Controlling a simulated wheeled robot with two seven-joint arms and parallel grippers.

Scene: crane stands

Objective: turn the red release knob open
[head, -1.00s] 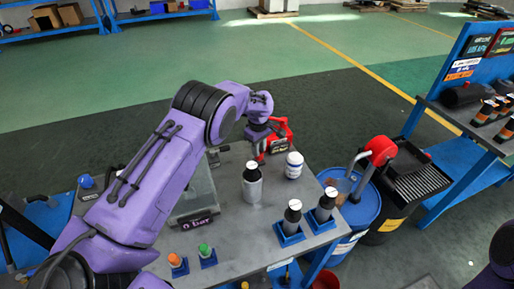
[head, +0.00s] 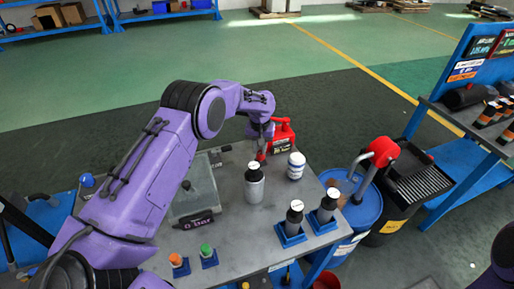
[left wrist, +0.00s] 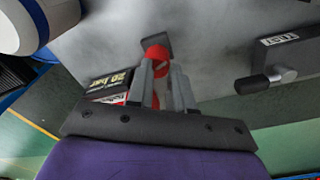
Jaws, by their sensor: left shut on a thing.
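The red release knob (left wrist: 157,52) shows in the left wrist view as a rounded red end just beyond my fingers, with more red between them. My left gripper (left wrist: 160,78) is shut on it. In the head view, my left gripper (head: 263,141) reaches down at the far edge of the grey table, beside a red unit (head: 284,133) with a dark label. The knob's outline and turn angle are mostly hidden by the fingers and wrist. In the left wrist view, a label (left wrist: 110,82) reading about "20 bar" sits left of the fingers.
A grey bottle (head: 254,184) and a white canister (head: 296,166) stand close to the gripper. Two dark bottles (head: 294,217) stand in blue holders. A blue drum (head: 358,205) stands right of the table (head: 235,245). Orange and green knobs (head: 207,251) are near its front.

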